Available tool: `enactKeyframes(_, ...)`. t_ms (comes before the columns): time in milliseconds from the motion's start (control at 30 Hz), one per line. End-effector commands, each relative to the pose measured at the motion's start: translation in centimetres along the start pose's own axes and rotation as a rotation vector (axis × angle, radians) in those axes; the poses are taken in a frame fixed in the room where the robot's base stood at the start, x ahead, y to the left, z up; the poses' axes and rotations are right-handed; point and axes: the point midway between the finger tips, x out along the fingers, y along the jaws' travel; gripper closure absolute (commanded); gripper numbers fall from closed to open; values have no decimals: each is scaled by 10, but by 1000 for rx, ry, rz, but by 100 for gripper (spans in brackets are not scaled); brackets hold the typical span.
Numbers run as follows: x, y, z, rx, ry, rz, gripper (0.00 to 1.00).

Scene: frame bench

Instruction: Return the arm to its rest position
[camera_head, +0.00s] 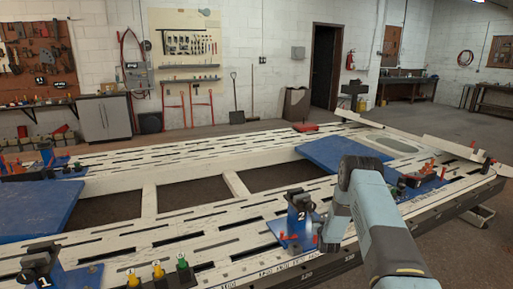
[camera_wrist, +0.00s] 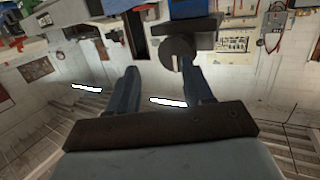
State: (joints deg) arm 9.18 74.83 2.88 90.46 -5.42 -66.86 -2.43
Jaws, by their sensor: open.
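My arm (camera_head: 378,215) reaches in from the lower right of the head view and bends down beside the blue stand marked 2 (camera_head: 299,215). My gripper's fingers are not clearly made out there. In the wrist view, which looks upside down, my gripper (camera_wrist: 160,88) has its two fingers well apart. It is open, with nothing held between them. A dark round part (camera_wrist: 178,46) shows just beyond the right finger, under a blue block at the top edge. I cannot tell whether the finger touches it.
The slotted white frame bench (camera_head: 190,238) fills the foreground. It carries blue plates (camera_head: 345,152), a stand marked 1 (camera_head: 42,266), yellow and green pegs (camera_head: 158,270) and clamps (camera_head: 415,180) at right. Open floor lies beyond, before the wall.

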Motion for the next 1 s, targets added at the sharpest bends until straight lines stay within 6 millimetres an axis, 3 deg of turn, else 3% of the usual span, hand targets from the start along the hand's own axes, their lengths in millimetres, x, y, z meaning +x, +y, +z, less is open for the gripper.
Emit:
enactKeyframes(33, 2, -1, -22, -3, -10, -3, 49)
enactKeyframes(100, 4, -3, -46, -6, -31, -6, 49)
enactKeyframes(467, -12, -11, -166, -20, -147, -17, 49)
enactKeyframes(767, -50, -20, -256, -29, -242, -23, 49)
enactKeyframes(1000, -95, -26, -320, -35, -317, -25, 49)
